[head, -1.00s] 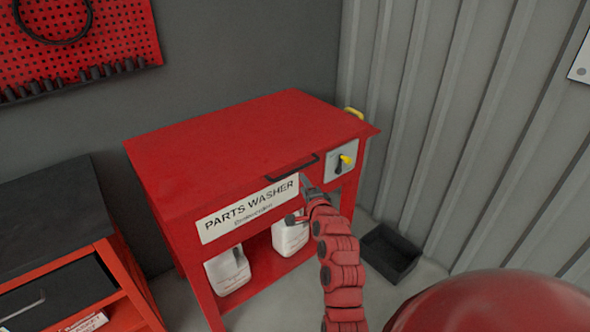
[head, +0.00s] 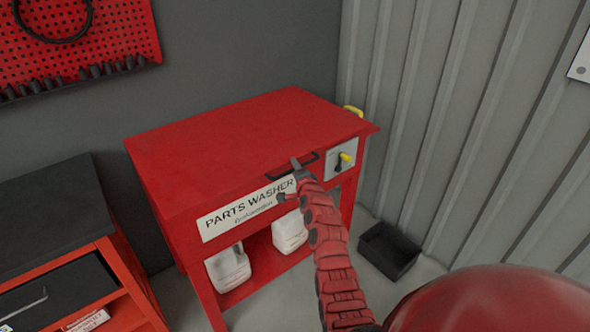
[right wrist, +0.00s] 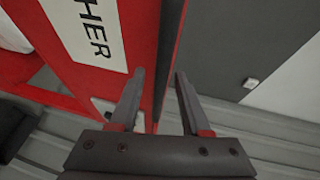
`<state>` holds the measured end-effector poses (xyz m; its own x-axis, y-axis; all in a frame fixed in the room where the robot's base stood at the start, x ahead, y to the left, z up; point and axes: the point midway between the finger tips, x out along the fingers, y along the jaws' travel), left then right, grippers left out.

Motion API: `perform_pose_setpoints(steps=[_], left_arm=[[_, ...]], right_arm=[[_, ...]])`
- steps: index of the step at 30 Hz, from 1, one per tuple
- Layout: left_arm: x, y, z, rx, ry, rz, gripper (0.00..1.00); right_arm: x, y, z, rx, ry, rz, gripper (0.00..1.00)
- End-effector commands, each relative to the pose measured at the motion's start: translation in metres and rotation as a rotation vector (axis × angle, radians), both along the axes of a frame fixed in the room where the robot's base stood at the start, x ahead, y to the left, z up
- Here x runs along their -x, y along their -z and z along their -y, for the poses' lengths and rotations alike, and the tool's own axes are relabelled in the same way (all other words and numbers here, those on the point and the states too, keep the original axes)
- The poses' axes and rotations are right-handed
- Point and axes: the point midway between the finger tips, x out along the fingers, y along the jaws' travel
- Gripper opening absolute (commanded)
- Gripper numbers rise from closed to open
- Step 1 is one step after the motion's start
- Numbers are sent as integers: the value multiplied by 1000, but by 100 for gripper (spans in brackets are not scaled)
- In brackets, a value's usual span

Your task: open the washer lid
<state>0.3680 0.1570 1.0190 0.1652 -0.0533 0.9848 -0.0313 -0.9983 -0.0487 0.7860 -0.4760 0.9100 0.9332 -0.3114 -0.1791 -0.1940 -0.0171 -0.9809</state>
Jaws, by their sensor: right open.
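The parts washer is a red cabinet with a flat red lid (head: 230,135), which lies shut on top. My right gripper (head: 288,180) is open at the front edge, beside the handle, one finger above the lid's edge level and one lower in front of the label. In the right wrist view its two fingers (right wrist: 160,75) are apart, with a red washer edge showing between them. I cannot tell whether they touch the handle. My left gripper is out of view.
The white label (head: 245,208) is on the washer's front, with a grey switch panel (head: 341,160) to its right. White jugs (head: 228,270) stand on the lower shelf. A black bin (head: 388,250) is on the floor by the corrugated wall. A red-and-black cabinet (head: 50,215) stands left.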

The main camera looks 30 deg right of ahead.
Motion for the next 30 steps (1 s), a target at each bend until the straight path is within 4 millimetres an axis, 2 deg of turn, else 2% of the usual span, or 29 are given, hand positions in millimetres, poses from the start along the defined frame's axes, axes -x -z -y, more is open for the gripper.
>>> perform_pose_setpoints(steps=[5,8,13,14,30], left_arm=[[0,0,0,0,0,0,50],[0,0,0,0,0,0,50],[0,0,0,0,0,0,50],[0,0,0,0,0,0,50],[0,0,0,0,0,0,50]], right_arm=[[0,0,0,0,0,0,47],[0,0,0,0,-1,0,33],[0,0,0,0,-1,-1,2],[0,0,0,0,-1,-1,0],[0,1,0,-1,-1,-2,0]])
